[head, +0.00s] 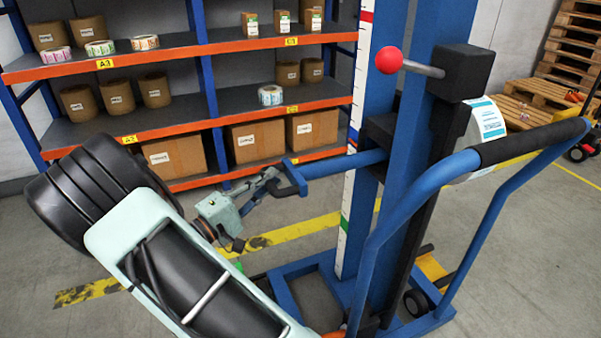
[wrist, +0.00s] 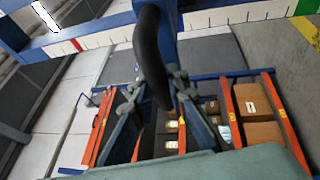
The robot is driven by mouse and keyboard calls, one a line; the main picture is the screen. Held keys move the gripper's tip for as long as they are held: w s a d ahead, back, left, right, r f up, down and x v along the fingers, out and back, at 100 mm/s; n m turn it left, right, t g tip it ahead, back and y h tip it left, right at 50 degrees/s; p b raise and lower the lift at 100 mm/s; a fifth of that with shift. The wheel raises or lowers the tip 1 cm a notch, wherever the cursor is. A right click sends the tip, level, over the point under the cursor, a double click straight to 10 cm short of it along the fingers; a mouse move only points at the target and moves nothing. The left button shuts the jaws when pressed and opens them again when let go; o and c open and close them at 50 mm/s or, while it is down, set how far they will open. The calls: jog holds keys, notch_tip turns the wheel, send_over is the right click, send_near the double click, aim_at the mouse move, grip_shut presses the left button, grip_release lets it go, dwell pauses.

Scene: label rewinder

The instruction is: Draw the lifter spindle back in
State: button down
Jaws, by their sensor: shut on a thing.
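The lifter is a blue mast (head: 408,150) with a blue bar (head: 345,163) reaching left from a black carriage. A black grip (head: 295,176) is at the bar's left end. My gripper (head: 276,183) is at this grip and shut on it. In the wrist view the curved black grip (wrist: 151,60) passes between the fingers of my gripper (wrist: 158,85). A white label roll (head: 487,122) is on the mast's right side, partly behind the push handle. The spindle itself is hidden, so I cannot tell how far out it is.
A red-knobbed lever (head: 389,60) sticks out left from the mast's upper black block. Shelves (head: 215,130) with boxes and rolls stand behind. The lifter's blue push handle (head: 470,155) is at the front right. Pallets (head: 575,50) are at the far right. Floor between shelves and lifter is clear.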

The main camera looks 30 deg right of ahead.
jog(key=a, duration=0.7)
jog(key=shift+w+a, duration=0.25)
jog(key=shift+a, duration=0.1)
jog(key=shift+f, duration=0.1)
jog(key=c, duration=1.8)
grip_release()
jog(key=shift+a, duration=0.15)
jog(key=shift+c, duration=0.2)
jog(key=v, duration=1.2)
